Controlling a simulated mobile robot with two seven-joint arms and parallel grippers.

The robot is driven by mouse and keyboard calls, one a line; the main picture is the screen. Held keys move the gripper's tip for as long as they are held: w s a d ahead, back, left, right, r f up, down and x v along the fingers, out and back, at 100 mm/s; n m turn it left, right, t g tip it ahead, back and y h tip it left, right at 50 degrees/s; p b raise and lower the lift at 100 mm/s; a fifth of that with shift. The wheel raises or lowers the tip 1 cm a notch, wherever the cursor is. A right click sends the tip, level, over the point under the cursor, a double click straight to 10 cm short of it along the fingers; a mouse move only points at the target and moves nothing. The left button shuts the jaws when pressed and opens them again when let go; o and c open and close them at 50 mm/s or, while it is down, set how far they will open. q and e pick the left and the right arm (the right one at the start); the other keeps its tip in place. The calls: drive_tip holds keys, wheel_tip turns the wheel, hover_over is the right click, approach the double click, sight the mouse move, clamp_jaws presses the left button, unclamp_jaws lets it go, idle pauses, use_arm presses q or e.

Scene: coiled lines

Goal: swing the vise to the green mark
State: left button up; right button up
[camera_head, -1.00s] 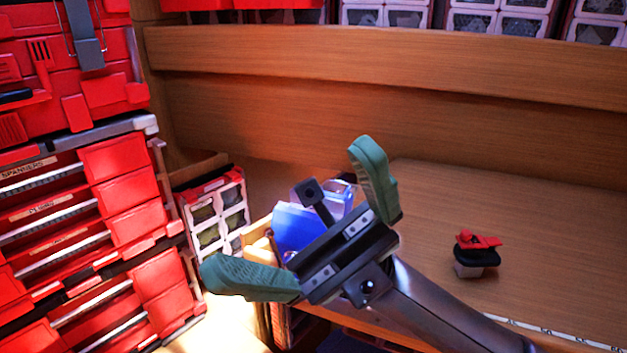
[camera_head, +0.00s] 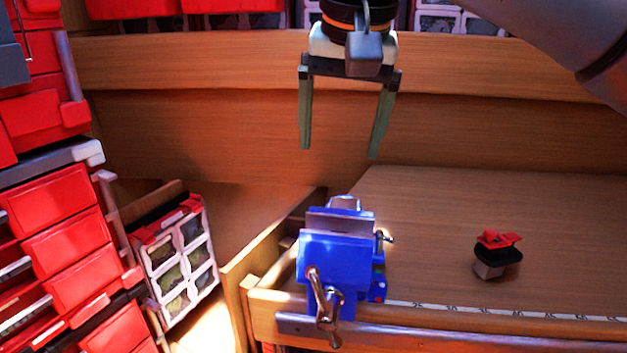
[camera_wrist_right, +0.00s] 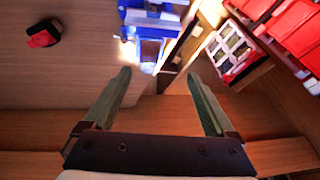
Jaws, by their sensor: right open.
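The blue vise (camera_head: 335,258) is fixed at the left front corner of the wooden workbench, with its metal screw handle hanging at the front. It also shows at the top of the right wrist view (camera_wrist_right: 152,18). A small green spot (camera_head: 378,268) and a red one show low on its right side; I cannot tell if the green one is the mark. My right gripper (camera_head: 338,152) is open and empty, fingers pointing down, above and behind the vise. Its two green fingers also show in the right wrist view (camera_wrist_right: 160,85), apart from the vise. My left gripper is not in view.
A small black item with a red top (camera_head: 495,256) sits on the bench (camera_head: 430,225) to the right. A measuring strip (camera_head: 480,311) runs along the front edge. Red drawers (camera_head: 50,205) and a clear-windowed organizer case (camera_head: 178,262) stand at left. The bench middle is clear.

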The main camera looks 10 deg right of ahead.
sight(344, 202)
drive_tip(key=shift+h, duration=0.7)
drive_tip(key=x, duration=0.4)
drive_tip(key=w+x, duration=0.1)
drive_tip(key=x, duration=0.3)
drive_tip(key=d+x, duration=0.1)
drive_tip(key=x, duration=0.4)
drive_tip(key=shift+w+r+b, duration=0.2)
drive_tip(key=shift+r+b, duration=0.05)
drive_tip(key=shift+b, duration=0.05)
clamp_jaws()
